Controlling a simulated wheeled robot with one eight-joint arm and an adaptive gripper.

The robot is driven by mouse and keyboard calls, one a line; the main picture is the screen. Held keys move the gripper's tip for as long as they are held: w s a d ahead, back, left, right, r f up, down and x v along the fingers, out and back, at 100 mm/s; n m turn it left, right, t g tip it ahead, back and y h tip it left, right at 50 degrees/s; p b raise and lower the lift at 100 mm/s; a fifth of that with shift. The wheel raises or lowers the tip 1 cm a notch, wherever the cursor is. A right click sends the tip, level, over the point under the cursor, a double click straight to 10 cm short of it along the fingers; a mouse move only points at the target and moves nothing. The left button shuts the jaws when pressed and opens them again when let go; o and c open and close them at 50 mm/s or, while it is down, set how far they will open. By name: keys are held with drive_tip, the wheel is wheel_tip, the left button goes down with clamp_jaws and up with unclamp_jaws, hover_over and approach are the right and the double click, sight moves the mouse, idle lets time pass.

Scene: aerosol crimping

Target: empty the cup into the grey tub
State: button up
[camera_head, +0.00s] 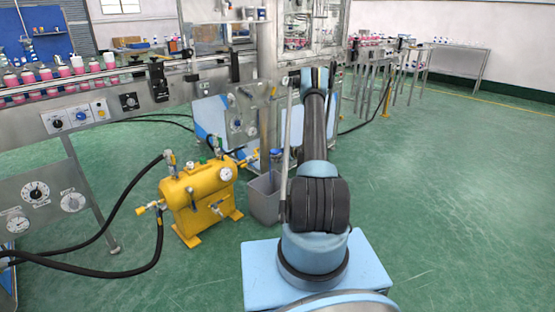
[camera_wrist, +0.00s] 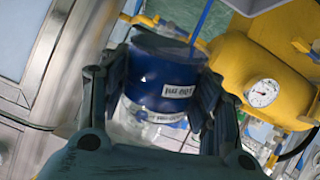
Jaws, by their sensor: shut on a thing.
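The cup (camera_wrist: 160,85) is dark blue with a white label and has a clear part near my gripper's palm. My gripper (camera_wrist: 162,88) is shut on it, with a dark finger on either side. A grey rim at the top of the wrist view looks like the tub (camera_wrist: 252,5). A thin blue rod shows near it, and a blue piece shows above the tub in the head view. My gripper and the cup cannot be made out in the head view. The cup's contents are hidden.
A yellow tank (camera_head: 200,198) with gauge, valves and black hoses stands just left of the tub; it is close in the wrist view (camera_wrist: 270,70). A steel conveyor (camera_head: 130,80) with pink bottles runs at the left. Green floor (camera_head: 450,190) is free at the right.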

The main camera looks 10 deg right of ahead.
drive_tip(key=shift+d+r+n+g+h, duration=0.1)
drive_tip(key=shift+n+g+h, duration=0.3)
drive_tip(key=shift+g+h, duration=0.5)
drive_tip(key=h, duration=0.1)
drive_tip(key=n+g+h, duration=0.1)
drive_tip(key=shift+f+h, duration=0.2)
drive_tip(key=shift+h, duration=0.2)
drive_tip(key=g+h, duration=0.1)
drive_tip(key=f+g+h, duration=0.1)
drive_tip(key=a+n+h, duration=0.1)
drive_tip(key=h, duration=0.1)
drive_tip(key=shift+w+a+f+g, duration=0.1)
drive_tip(key=shift+w+f+g, duration=0.15)
drive_tip(key=shift+g, duration=0.15)
drive_tip(key=shift+w+a+r+n+g+h, duration=0.15)
drive_tip(key=shift+r+n+g+h, duration=0.1)
drive_tip(key=shift+h, duration=0.3)
drive_tip(key=shift+w+a+r+n+g+h, duration=0.15)
drive_tip(key=shift+g+h, duration=0.1)
drive_tip(key=shift+h, duration=0.3)
drive_tip(key=shift+s, duration=0.15)
